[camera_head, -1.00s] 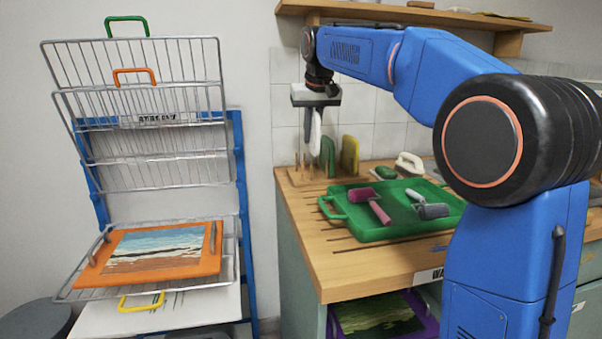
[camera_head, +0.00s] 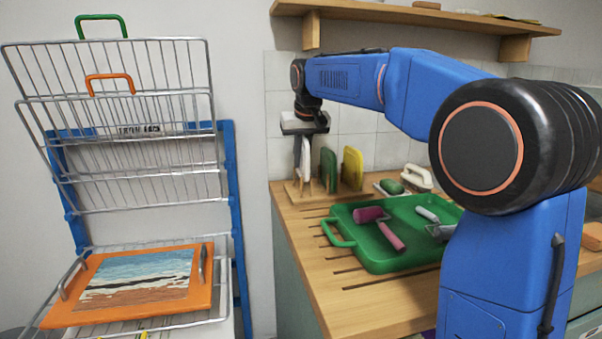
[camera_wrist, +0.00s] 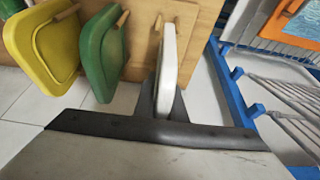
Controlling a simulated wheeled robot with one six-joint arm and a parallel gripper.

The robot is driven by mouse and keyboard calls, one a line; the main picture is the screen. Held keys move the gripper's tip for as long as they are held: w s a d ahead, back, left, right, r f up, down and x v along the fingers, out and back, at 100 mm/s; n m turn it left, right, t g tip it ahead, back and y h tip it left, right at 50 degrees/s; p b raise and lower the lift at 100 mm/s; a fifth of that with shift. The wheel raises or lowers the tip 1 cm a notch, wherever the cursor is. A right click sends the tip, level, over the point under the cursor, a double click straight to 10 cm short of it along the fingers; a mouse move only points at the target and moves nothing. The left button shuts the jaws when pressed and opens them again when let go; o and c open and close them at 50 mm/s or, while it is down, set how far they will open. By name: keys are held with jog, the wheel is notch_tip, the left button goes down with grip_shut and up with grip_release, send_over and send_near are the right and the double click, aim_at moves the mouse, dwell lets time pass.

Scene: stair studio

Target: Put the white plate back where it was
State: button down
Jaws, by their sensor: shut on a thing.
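My gripper (camera_head: 303,146) points down at the left end of the wooden peg rack (camera_head: 297,196). It is shut on the white plate (camera_head: 306,166), which hangs upright, edge-on to the head camera. The white plate (camera_wrist: 168,62) also shows between the dark fingers in the wrist view, beside a wooden peg. Its lower edge is down among the pegs; I cannot tell whether it touches the rack base. The green plate (camera_head: 328,170) and the yellow plate (camera_head: 352,169) stand upright in the rack to its right.
A green tray (camera_head: 375,254) with two rollers lies on the counter in front of the rack. A green-topped brush and a white-handled tool lie to the right. The wire drying rack (camera_head: 140,190), holding an orange-framed picture (camera_head: 60,311), stands at left. A shelf (camera_head: 430,15) is above.

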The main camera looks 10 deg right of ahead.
aim_at(305, 139)
jog(key=shift+f, duration=2)
jog(key=shift+f, duration=0.15)
jog(key=c, duration=1.8)
grip_release()
jog(key=v, duration=1.2)
jog(key=shift+s, duration=0.1)
